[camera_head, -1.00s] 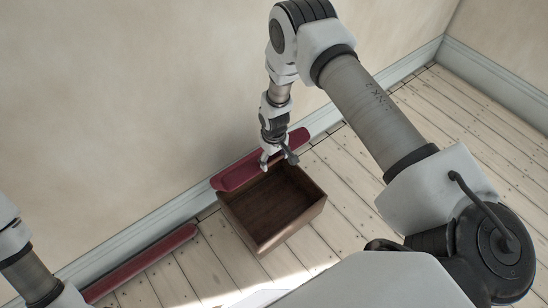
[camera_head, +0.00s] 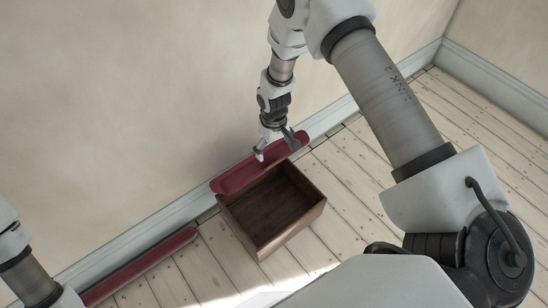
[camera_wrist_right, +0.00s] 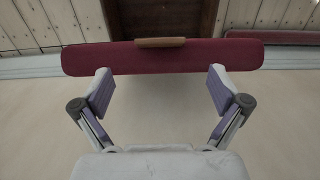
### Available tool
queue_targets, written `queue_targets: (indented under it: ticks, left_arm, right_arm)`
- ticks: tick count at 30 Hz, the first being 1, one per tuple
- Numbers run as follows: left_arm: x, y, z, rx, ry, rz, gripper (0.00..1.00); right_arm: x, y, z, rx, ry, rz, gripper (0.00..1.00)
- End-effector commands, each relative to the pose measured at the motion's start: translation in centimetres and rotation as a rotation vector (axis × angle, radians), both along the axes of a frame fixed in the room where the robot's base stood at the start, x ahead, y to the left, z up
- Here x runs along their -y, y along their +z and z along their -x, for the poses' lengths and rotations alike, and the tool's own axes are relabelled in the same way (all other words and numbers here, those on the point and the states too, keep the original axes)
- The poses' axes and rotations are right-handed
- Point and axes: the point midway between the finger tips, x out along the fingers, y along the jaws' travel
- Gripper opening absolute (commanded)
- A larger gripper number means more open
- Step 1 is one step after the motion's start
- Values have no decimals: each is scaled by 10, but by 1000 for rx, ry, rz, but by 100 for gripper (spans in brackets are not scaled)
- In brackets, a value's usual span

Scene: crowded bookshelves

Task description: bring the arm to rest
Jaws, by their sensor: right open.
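My right gripper (camera_head: 276,150) is open and empty. In the head view it hangs over the dark red board (camera_head: 240,175) behind the wooden box. In the right wrist view the two fingers of the right gripper (camera_wrist_right: 160,92) are spread wide, with the red board (camera_wrist_right: 110,58) beyond their tips and nothing between them. My right arm reaches in from the right and bends down to the gripper. Part of my left arm shows at the lower left of the head view; its gripper is out of the frame.
The open, empty brown wooden box (camera_head: 309,220) stands on the pale plank floor (camera_head: 345,195). Another long red piece (camera_head: 140,265) lies along the baseboard at the left. The beige wall (camera_head: 130,110) is close behind. The floor right of the box is clear.

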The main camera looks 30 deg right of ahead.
Motion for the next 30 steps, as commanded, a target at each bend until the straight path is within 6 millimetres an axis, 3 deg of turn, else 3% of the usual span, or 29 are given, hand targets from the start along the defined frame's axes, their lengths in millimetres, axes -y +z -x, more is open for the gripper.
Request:
queue_targets:
  ticks: [3, 7, 24, 26, 29, 30]
  left_arm:
    - [0, 0, 0, 0, 0, 0, 71]
    - [0, 0, 0, 0, 0, 0, 71]
    - [0, 5, 0, 0, 0, 0, 71]
    - [0, 18, 0, -1, 0, 0, 71]
    - [0, 40, 0, 0, 0, 0, 71]
    - [0, 51, 0, 0, 0, 0, 71]
  right_arm:
    - [0, 26, 0, 2, -1, 0, 98]
    - [0, 40, 1, -2, 0, 0, 98]
    - [0, 43, 4, -12, 0, 1, 98]
    - [-1, 43, 14, -40, 3, 2, 98]
    - [-6, 33, 67, -161, 11, 0, 98]
    - [-10, 29, 98, -214, 10, -4, 98]
